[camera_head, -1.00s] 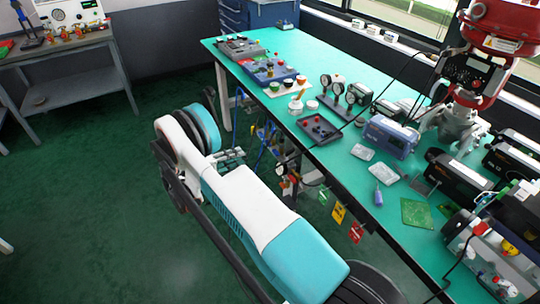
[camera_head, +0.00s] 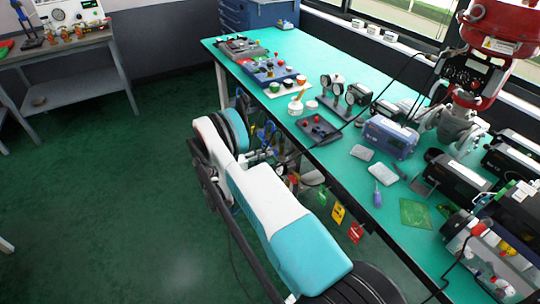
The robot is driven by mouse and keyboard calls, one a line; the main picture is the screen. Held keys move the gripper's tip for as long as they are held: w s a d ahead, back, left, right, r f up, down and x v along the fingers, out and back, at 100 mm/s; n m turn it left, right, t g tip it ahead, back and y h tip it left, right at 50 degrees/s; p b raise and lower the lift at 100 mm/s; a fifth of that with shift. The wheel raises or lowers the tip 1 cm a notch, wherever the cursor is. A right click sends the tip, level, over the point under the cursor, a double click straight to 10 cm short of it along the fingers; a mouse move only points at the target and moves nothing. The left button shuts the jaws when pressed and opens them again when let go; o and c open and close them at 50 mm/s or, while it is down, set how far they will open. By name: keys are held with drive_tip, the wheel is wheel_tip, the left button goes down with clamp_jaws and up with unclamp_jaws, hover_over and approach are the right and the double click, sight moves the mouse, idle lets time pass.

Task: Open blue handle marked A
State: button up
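Beneath the near edge of the green table is a cluster of small piping and valve parts (camera_head: 270,137), with some blue among them. It is too small and too covered to make out a handle or a letter A. My white and teal arm reaches from the bottom of the picture up to this cluster and hides part of it. My gripper (camera_head: 263,155) seems to be the small metallic part beside the wrist, close to the cluster. I cannot tell its opening or whether it touches anything.
The green table (camera_head: 310,65) carries gauges (camera_head: 335,85), a blue-grey instrument (camera_head: 390,137) and a red and grey valve (camera_head: 470,80). Yellow (camera_head: 337,212) and red (camera_head: 355,232) tags hang below its edge. The floor (camera_head: 110,200) at left is clear.

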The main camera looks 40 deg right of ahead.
sight(276, 153)
drive_tip(key=shift+x, duration=1.15)
clamp_jaws()
drive_tip(key=shift+m, duration=0.3)
drive_tip(key=m, duration=1.7)
drive_tip(key=shift+m, duration=0.4)
